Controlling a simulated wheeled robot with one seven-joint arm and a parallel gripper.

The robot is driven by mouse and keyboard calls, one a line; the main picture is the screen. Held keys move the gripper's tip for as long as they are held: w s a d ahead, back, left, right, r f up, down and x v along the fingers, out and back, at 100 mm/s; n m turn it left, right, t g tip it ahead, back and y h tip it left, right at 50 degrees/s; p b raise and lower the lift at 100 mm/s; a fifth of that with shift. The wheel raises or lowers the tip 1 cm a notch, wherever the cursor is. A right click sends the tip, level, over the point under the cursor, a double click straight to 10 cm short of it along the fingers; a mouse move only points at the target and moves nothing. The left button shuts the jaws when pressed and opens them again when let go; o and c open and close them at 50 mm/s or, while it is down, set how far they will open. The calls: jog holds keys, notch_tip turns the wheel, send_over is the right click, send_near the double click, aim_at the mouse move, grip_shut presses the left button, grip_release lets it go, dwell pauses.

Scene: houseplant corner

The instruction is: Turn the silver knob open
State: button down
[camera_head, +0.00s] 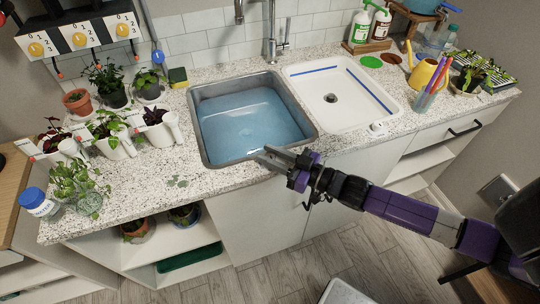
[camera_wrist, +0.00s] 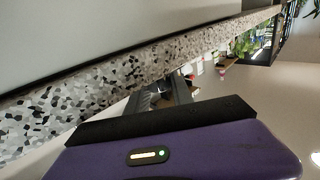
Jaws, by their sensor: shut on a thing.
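My gripper (camera_head: 268,152) reaches in from the right, low over the front rim of the water-filled sink basin (camera_head: 205,155). It also shows in the wrist view (camera_wrist: 170,88), with its fingers beside the speckled counter edge. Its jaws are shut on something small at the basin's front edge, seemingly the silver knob. The knob itself is hidden by the fingers, so its angle cannot be told. A silver faucet (camera_head: 270,40) with a side lever stands behind the basin, away from my gripper.
Potted plants (camera_head: 118,138) stand left on the speckled counter (camera_head: 190,195). A white sink (camera_head: 340,100) is right of the basin. A yellow watering can (camera_head: 424,75) and a cup of pens (camera_head: 424,100) stand farther right. The floor (camera_head: 300,268) in front is mostly clear.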

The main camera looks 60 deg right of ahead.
aim_at(292, 164)
jog(key=shift+s+f+n+y, duration=0.1)
jog(key=shift+f+n+y, duration=0.1)
jog(key=shift+n+y, duration=0.6)
jog(key=c, duration=1.4)
grip_release()
jog(key=shift+o, duration=1.4)
jog(key=shift+r, duration=0.1)
jog(key=shift+s, duration=0.1)
jog(key=s, duration=0.3)
jog(key=s+d+b, duration=0.1)
jog(key=s, duration=0.2)
jog(key=shift+d+b, duration=0.2)
jog(key=shift+b, duration=0.1)
jog(key=shift+s+d, duration=0.1)
jog(key=shift+s, duration=0.6)
